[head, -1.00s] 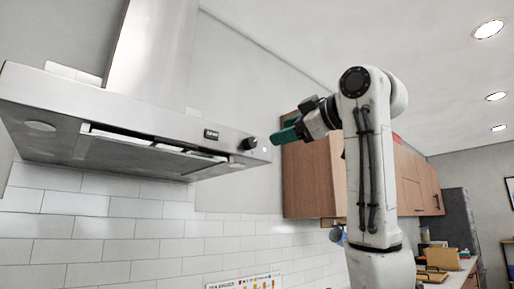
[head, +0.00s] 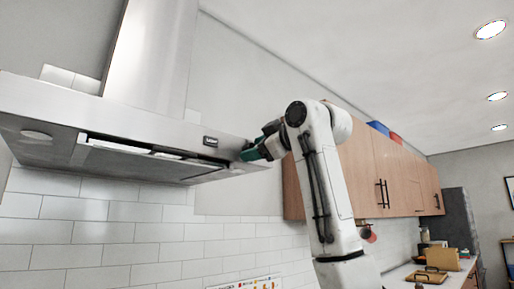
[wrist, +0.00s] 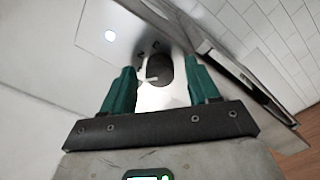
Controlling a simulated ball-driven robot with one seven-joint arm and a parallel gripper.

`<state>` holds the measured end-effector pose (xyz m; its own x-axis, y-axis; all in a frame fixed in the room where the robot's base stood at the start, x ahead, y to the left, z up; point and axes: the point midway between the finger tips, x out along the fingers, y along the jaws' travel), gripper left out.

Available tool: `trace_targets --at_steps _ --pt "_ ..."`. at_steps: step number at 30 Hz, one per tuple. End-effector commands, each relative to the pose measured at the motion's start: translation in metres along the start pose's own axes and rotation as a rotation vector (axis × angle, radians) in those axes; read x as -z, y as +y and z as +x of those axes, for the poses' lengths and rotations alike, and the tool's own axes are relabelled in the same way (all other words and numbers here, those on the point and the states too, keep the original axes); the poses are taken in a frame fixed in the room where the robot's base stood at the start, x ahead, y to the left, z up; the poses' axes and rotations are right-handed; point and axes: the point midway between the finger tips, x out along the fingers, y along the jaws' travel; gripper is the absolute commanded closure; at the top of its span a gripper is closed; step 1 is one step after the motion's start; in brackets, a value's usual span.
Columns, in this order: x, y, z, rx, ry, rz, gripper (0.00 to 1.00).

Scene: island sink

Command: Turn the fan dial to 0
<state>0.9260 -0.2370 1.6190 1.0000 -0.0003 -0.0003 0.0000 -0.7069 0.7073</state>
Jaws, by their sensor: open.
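The fan dial (wrist: 160,68) is a dark round knob on the steel front of the range hood (head: 95,108). In the wrist view it lies between my two green fingers, nearer the right one, with a gap visible on each side. A pale pointer and a few small dark marks show at its left; I cannot read the setting. My gripper (wrist: 157,84) is open in front of the dial. In the head view my gripper (head: 250,154) is at the hood's right end and hides the dial.
A small dark display (head: 211,141) sits left of my gripper on the hood front. Wooden wall cabinets (head: 362,170) stand to the right, behind my arm. White tiles (head: 110,232) cover the wall below the hood, with free air in front.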

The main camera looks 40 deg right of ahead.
Motion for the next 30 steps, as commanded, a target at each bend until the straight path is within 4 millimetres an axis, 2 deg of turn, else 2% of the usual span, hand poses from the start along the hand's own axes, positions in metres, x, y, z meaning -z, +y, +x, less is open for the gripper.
trace_targets --at_steps 2,20,30 --pt "-0.0001 -0.0001 -0.0001 0.000 0.000 0.000 0.40" --pt "-0.0001 -0.0001 -0.0003 0.001 0.000 0.001 0.96" --pt "0.0006 0.0010 -0.0002 0.001 -0.001 -0.058 0.96"
